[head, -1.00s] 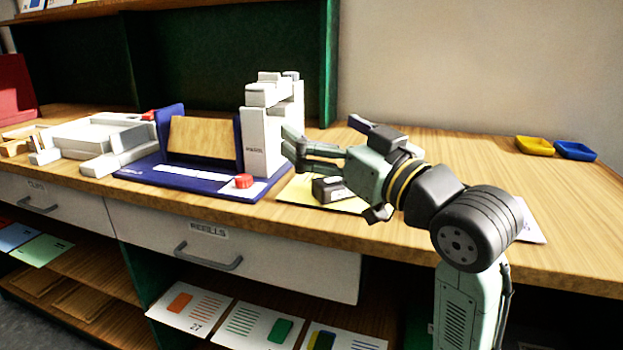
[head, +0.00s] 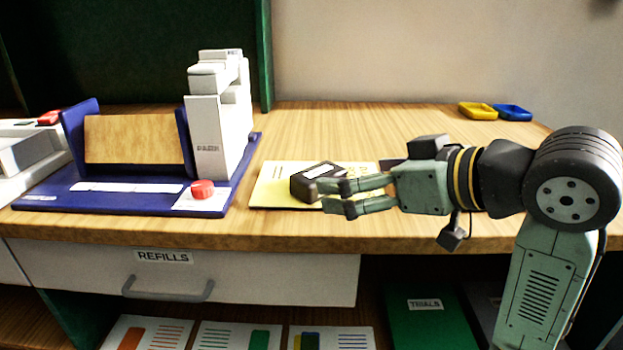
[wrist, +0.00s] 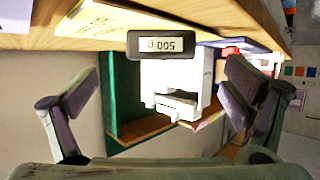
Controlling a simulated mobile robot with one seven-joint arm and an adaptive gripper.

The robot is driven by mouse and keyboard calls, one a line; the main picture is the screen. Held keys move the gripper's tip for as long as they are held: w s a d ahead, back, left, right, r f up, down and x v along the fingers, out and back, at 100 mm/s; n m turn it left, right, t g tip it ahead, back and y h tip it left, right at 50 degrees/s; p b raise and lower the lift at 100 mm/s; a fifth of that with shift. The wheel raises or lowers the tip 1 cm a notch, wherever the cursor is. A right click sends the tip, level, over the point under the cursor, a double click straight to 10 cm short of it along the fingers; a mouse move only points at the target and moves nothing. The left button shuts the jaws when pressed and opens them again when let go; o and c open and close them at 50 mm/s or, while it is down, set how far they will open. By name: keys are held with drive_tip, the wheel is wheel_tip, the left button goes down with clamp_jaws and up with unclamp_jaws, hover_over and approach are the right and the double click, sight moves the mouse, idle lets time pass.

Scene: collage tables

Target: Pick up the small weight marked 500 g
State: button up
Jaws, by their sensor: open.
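The weight (head: 312,184) is a small dark block with a white label, lying on a yellow sheet (head: 268,190) on the wooden tabletop. In the wrist view the weight (wrist: 162,55) shows its label upside down, reading 500 G. My gripper (head: 333,198) comes from the right in the head view, its fingertips overlapping the weight's right front side. In the wrist view my gripper (wrist: 167,78) is spread wide and empty, with the weight in the gap above the line between the fingertips. I cannot tell whether a finger touches it.
A blue stand with a wooden panel (head: 130,139) and a white block tower (head: 205,135) is left of the sheet. A red button (head: 202,190) sits near the edge. Yellow (head: 478,111) and blue (head: 513,113) trays are at the back right.

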sight(321, 172)
drive_tip(key=x, duration=0.3)
drive_tip(key=shift+a, duration=0.1)
drive_tip(key=shift+r+p+x, duration=0.15)
drive_tip(key=shift+r+x, duration=0.1)
drive_tip(key=shift+x, duration=1.1)
drive_tip(key=shift+r+p+x, duration=0.15)
drive_tip(key=shift+r+x, duration=0.05)
drive_tip(key=shift+x, duration=1.1)
drive_tip(key=shift+w+a, duration=0.15)
drive_tip(key=shift+c, duration=0.5)
drive_tip(key=c, duration=1.6)
drive_tip(key=shift+r, duration=0.1)
drive_tip(key=shift+c, duration=0.9)
